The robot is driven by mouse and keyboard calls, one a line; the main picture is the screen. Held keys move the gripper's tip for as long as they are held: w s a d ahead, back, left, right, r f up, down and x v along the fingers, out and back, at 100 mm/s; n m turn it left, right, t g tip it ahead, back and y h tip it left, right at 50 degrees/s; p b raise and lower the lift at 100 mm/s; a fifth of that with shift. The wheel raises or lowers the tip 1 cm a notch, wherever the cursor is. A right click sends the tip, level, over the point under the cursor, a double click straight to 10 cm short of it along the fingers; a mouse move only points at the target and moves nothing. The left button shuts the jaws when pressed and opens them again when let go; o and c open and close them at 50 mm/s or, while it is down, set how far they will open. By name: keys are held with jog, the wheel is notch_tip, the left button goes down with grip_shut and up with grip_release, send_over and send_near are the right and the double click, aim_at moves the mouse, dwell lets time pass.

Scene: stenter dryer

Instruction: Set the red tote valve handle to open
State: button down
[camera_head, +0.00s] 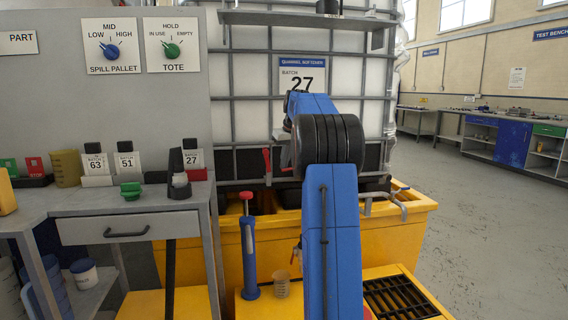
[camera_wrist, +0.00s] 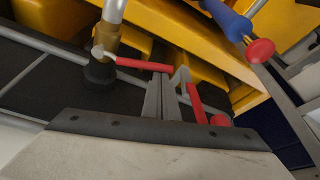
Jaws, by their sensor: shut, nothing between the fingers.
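In the wrist view a red lever handle (camera_wrist: 143,64) sits on a brass valve body (camera_wrist: 105,38) between a pale pipe and a black fitting. The handle points right in the picture, across the line of the pipe. My gripper (camera_wrist: 167,82) is shut and empty, its grey fingertips close beside the free end of this handle. I cannot tell whether they touch. A second red bar with a round end (camera_wrist: 194,98) shows just right of the fingers. In the head view a red lever (camera_head: 267,160) stands left of my arm, which hides my gripper and the valve there.
The white caged tote (camera_head: 255,70) stands on a yellow spill pallet (camera_head: 410,212). A blue pump with red knob (camera_head: 249,245) stands in front; its red knob (camera_wrist: 261,50) also shows in the wrist view. A grey bench (camera_head: 90,205) is at left. Floor at right is clear.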

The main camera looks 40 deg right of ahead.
jog(key=shift+s, duration=0.1)
jog(key=s+d+n+y, duration=0.1)
jog(key=s+n+y, duration=0.2)
jog(key=s+n, duration=0.6)
jog(key=shift+s+d+n+g, duration=0.2)
jog(key=shift+d+n+g, duration=0.1)
jog(key=shift+n, duration=0.1)
dwell(0.4)
dwell(0.4)
notch_tip(320, 180, up, 10)
jog(key=shift+w+a, duration=0.15)
dwell(0.6)
